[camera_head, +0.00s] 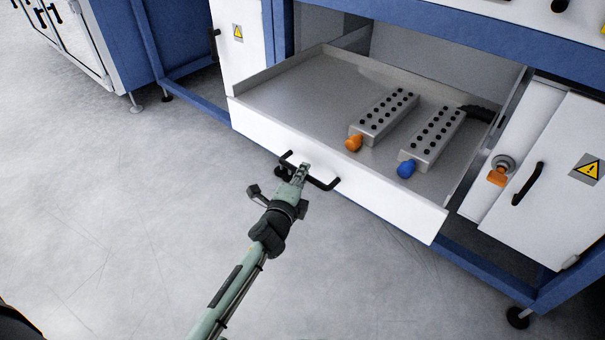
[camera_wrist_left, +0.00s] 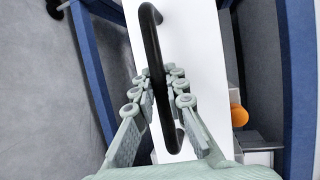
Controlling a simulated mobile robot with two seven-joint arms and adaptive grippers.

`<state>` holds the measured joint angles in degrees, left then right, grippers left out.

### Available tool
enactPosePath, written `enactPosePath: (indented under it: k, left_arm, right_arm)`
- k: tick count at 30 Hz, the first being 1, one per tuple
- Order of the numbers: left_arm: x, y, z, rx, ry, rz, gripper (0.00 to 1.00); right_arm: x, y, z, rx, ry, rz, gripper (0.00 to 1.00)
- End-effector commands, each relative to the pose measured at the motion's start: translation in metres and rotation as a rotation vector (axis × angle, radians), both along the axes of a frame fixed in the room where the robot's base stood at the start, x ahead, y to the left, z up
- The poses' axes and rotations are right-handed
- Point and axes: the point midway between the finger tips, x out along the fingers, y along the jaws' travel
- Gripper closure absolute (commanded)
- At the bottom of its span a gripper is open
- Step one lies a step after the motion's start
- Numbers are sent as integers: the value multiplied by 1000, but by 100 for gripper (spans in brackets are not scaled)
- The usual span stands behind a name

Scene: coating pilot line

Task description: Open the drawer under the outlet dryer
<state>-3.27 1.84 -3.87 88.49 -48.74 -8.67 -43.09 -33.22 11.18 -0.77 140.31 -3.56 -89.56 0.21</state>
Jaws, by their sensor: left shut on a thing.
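The drawer (camera_head: 300,92) stands pulled out of the blue-framed machine, its grey tray floor exposed. Its white front panel (camera_head: 390,205) carries a black bar handle (camera_head: 325,184). My left gripper (camera_head: 301,170) is shut on the drawer handle, and the left wrist view shows the black handle (camera_wrist_left: 151,40) passing between its fingers (camera_wrist_left: 160,85). Inside the drawer lie two grey perforated blocks, one with an orange knob (camera_head: 354,143) and one with a blue knob (camera_head: 406,169). My right gripper is in neither view.
A white cabinet door (camera_head: 545,180) with a black handle and warning sign is right of the drawer. An orange knob (camera_head: 498,176) sits beside it. Blue frame legs stand at both sides. The grey floor (camera_head: 130,240) before the drawer is clear apart from my arm.

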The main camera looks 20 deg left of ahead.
Motion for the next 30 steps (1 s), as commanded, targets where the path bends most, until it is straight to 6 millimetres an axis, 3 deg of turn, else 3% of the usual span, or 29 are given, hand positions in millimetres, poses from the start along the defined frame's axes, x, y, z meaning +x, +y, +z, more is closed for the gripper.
enactPosePath:
  k: [5,6,11,22,30]
  left_arm:
    - [0,0,-1,0,2,0,100]
    - [0,0,-1,0,1,0,85]
    - [0,0,0,0,1,0,66]
    - [-5,0,0,0,1,0,66]
    - [-54,-3,8,0,3,-1,66]
  right_arm:
    - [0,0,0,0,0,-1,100]
    - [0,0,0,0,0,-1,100]
    - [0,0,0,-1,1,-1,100]
    - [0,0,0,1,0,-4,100]
    - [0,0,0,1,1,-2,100]
